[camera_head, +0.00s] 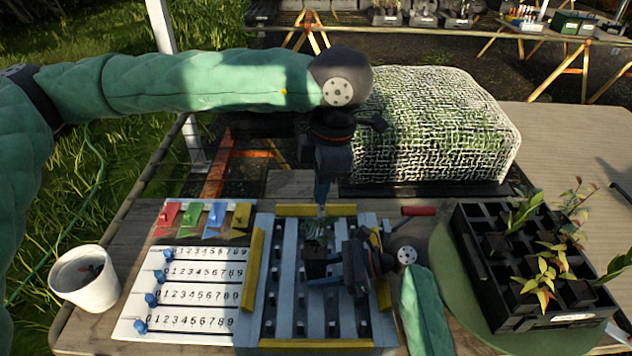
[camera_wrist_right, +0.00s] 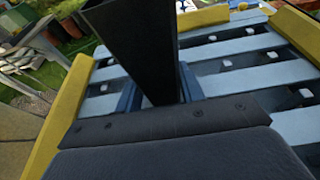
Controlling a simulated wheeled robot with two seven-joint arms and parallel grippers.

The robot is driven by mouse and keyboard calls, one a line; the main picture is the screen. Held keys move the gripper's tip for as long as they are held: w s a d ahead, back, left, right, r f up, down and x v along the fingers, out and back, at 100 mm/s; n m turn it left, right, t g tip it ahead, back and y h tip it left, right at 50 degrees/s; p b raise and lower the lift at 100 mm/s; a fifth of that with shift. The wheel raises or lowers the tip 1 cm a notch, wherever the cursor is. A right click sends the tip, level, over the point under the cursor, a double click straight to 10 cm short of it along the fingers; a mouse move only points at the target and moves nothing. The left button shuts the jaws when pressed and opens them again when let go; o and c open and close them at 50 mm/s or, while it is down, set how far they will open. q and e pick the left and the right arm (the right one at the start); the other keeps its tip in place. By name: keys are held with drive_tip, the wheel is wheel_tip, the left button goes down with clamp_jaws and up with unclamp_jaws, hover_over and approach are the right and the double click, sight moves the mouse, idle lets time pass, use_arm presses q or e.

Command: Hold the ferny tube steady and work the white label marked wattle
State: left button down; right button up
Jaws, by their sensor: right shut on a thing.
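The ferny tube (camera_head: 316,266) is a dark square pot with a small green ferny plant (camera_head: 317,232) at its top. It stands over the slatted grey rack in the head view. My right gripper (camera_head: 325,275) is shut on it from the right. In the right wrist view the black tube (camera_wrist_right: 135,50) rises upright between my fingers. My left gripper (camera_head: 321,205) points straight down just above the plant. Its fingertips are too small to tell open from shut. A tiny pale spot shows at those fingertips; I cannot tell whether it is the white label. No wattle lettering is readable.
The slatted rack (camera_head: 270,325) has yellow edge bars. A number board (camera_head: 185,328) with blue sliders and coloured tags lies left, beside a white pot (camera_head: 84,292). A black plant tray (camera_head: 497,310) stands right. A red-handled tool (camera_head: 418,211) and a net-covered block (camera_head: 440,125) lie behind.

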use_arm(q)
drive_tip(key=shift+w+a+f+n+h, duration=0.15)
drive_tip(key=shift+f+n+h, duration=0.3)
drive_tip(key=shift+n, duration=5.2)
drive_tip(key=shift+w+a+f+n+h, duration=0.2)
drive_tip(key=shift+f+n+h, duration=0.3)
drive_tip(key=shift+n, duration=5.2)
drive_tip(key=shift+w+a+f+n+h, duration=0.15)
drive_tip(key=shift+f+n+h, duration=0.3)
drive_tip(key=shift+n, duration=5.2)
drive_tip(key=shift+s+f, duration=0.1)
drive_tip(key=shift+f, duration=0.25)
drive_tip(key=shift+f, duration=2.6)
drive_tip(key=shift+f, duration=0.25)
